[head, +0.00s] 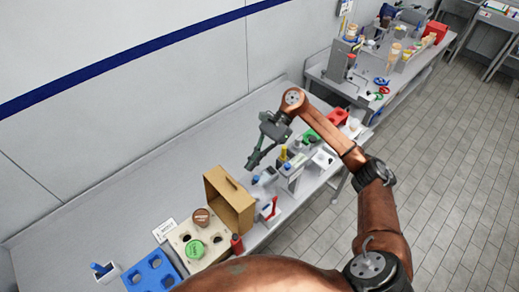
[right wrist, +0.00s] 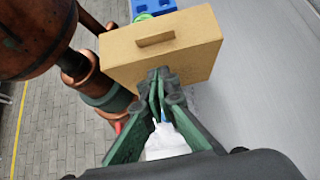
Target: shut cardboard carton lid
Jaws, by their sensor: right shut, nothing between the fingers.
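The cardboard carton stands on the bench, its lid (head: 229,200) raised upright at the back right of its pale base (head: 183,239). A brown-capped jar (head: 201,217) and a green-capped jar (head: 194,249) sit in holes in the base. My right gripper (head: 250,167) is shut and empty, above the bench behind the lid. In its wrist view the fingertips (right wrist: 160,75) overlap the lid's lower edge; I cannot tell whether they touch. My left gripper is out of view.
Several lab items crowd the bench beyond the gripper. The bench along the wall is clear.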

